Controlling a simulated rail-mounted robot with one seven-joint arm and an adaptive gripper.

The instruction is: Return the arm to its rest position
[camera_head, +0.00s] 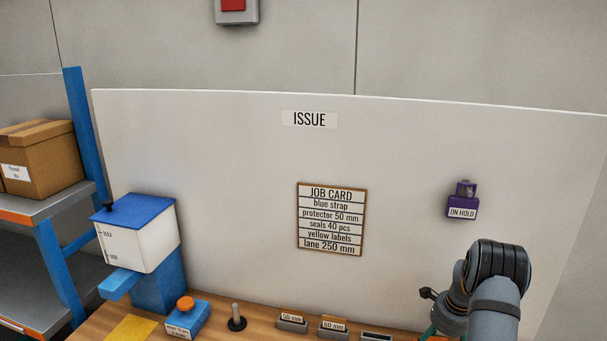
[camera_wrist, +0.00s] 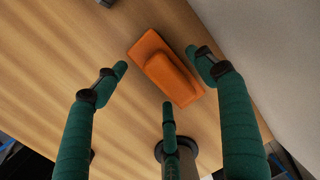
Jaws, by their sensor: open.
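My arm (camera_head: 490,285) stands at the lower right in the head view, in front of the white board. Only a green bit of my gripper shows at the bottom edge there; its fingertips are out of frame. In the wrist view my gripper (camera_wrist: 160,76) has three green fingers spread apart, with nothing held between them. An orange block (camera_wrist: 165,68) lies on the wooden bench (camera_wrist: 60,60) beyond the fingertips. I cannot tell its distance from them.
The white board (camera_head: 230,160) carries a job card (camera_head: 332,219) and a purple ON HOLD lock (camera_head: 462,201). A white bin with blue lid (camera_head: 138,235), an upright post (camera_head: 236,318) and labelled holders (camera_head: 292,323) stand along the bench. Shelving (camera_head: 40,207) with a carton is left.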

